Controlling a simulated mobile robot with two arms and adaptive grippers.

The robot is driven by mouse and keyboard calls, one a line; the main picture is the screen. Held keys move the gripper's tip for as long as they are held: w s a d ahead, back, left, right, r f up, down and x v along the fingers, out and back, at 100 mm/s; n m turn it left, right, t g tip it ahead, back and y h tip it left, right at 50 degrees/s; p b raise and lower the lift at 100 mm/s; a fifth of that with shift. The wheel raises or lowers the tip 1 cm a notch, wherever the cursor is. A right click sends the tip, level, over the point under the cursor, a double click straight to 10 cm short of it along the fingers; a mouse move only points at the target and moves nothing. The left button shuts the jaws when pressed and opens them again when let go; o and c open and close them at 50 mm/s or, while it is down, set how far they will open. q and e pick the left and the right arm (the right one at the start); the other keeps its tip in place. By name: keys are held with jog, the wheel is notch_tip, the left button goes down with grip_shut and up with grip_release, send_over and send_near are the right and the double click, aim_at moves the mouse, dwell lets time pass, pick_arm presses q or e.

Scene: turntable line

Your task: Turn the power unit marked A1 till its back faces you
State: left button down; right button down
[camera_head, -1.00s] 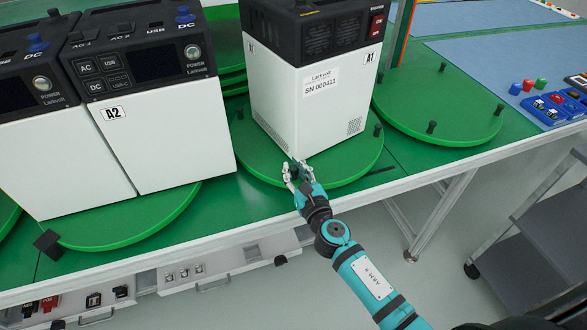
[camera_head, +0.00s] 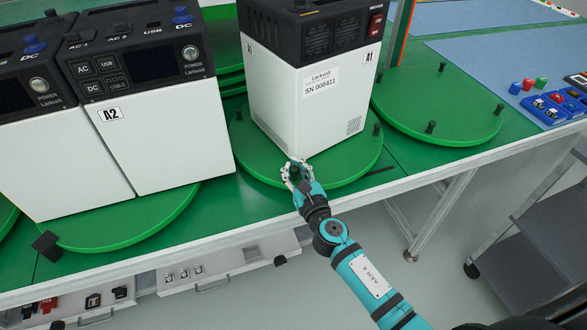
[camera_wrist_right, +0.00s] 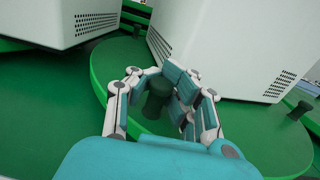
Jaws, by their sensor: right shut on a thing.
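The power unit A1 (camera_head: 312,95) is a white box with a black top. It stands on a green turntable (camera_head: 345,175) with one corner towards me. Its right-hand face bears the A1 tag, a serial label, a red switch and a vent; its left face shows narrowly. My right gripper (camera_head: 296,172) is at the turntable's front rim, just below the unit's near corner. In the right wrist view its fingers (camera_wrist_right: 160,92) are closed around a dark green upright peg (camera_wrist_right: 155,100) on the turntable. My left gripper is not in view.
Unit A2 (camera_head: 165,130) stands close on the left on its own turntable (camera_head: 130,222). An empty turntable with pegs (camera_head: 440,105) is on the right. Coloured parts and blue blocks (camera_head: 550,107) lie at the far right. A grey cart (camera_head: 535,225) stands beside the table.

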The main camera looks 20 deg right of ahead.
aim_at(272, 174)
jog(key=shift+y, duration=0.3)
jog(key=a, duration=0.1)
jog(key=w+a, duration=0.1)
jog(key=a, duration=0.1)
jog(key=w+a, duration=0.1)
jog(key=shift+w+a+f, duration=0.15)
jog(key=shift+a+f, duration=0.1)
jog(key=shift+a, duration=0.05)
jog(key=shift+w+a+f, duration=0.1)
jog(key=shift+w+a, duration=0.1)
jog(key=shift+a, duration=0.1)
jog(key=shift+s+d, duration=0.1)
jog(key=shift+s, duration=0.05)
jog(key=c, duration=1.2)
grip_release()
jog(key=shift+r, duration=0.25)
jog(key=shift+d, duration=0.1)
jog(key=s+d, duration=0.1)
jog(key=s, duration=1.1)
